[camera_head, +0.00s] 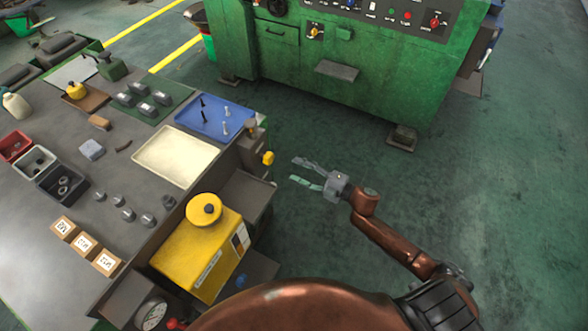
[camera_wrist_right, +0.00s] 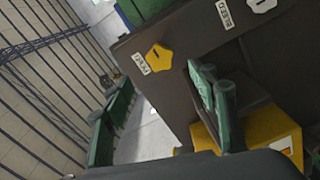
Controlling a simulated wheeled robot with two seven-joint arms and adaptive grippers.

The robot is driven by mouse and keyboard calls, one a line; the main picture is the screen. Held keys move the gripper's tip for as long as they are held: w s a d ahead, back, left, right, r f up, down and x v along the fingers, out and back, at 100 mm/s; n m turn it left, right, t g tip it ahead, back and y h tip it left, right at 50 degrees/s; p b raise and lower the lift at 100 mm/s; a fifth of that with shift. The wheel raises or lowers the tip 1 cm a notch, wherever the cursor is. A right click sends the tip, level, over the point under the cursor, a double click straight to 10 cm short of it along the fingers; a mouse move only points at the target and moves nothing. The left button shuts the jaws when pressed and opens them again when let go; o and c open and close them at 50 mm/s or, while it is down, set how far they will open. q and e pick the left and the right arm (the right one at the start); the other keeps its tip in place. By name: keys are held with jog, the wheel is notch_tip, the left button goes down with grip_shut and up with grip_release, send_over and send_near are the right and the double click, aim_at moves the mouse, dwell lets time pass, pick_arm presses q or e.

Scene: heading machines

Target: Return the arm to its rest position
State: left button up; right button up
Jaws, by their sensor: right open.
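My right gripper (camera_head: 292,169) is open and empty. It is over the green floor, to the right of the workbench (camera_head: 40,262). My right arm (camera_head: 395,243) reaches up to it from the lower right. In the right wrist view its two green fingers (camera_wrist_right: 160,78) stand wide apart with nothing between them. A yellow knob (camera_head: 268,158) on the bench's end is left of the fingertips, apart from them in the head view. It also shows in the wrist view (camera_wrist_right: 158,58). My left gripper is out of view.
A yellow box (camera_head: 205,250) with a round cap stands at the bench's near right edge. A cream tray (camera_head: 176,156) and a blue tray (camera_head: 214,119) with small pins lie on the bench. A green machine (camera_head: 345,85) stands behind. Floor to the right is clear.

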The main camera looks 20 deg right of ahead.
dwell(0.4)
jog(key=s+d+f+m+h, duration=0.1)
jog(key=d+f+m+h, duration=0.25)
jog(key=f, duration=0.55)
jog(key=s+d+f+m+h, duration=0.15)
jog(key=d+f+m, duration=0.3)
jog(key=f, duration=0.45)
jog(key=s+d+f+m+g+h, duration=0.25)
jog(key=s+f, duration=0.35)
jog(key=f, duration=0.4)
jog(key=s+d+f+m+g+h, duration=0.1)
jog(key=s+d+f+m+h, duration=0.15)
jog(key=s+f, duration=0.55)
jog(key=s+f+m+g+h, duration=0.1)
jog(key=s+f+m+g, duration=0.35)
jog(key=s+f, duration=1.3)
jog(key=s+a+f+m+g, duration=0.1)
jog(key=s+a+f+g, duration=0.1)
jog(key=s, duration=0.6)
jog(key=s+a+f+m+g, duration=0.1)
jog(key=s+a+f, duration=0.1)
jog(key=s, duration=0.6)
jog(key=s+a+f+m+g, duration=0.1)
jog(key=s+a+f+g, duration=0.1)
jog(key=s, duration=0.7)
jog(key=shift+a+f+g, duration=0.3)
jog(key=shift+a+f, duration=0.05)
jog(key=shift+a, duration=0.15)
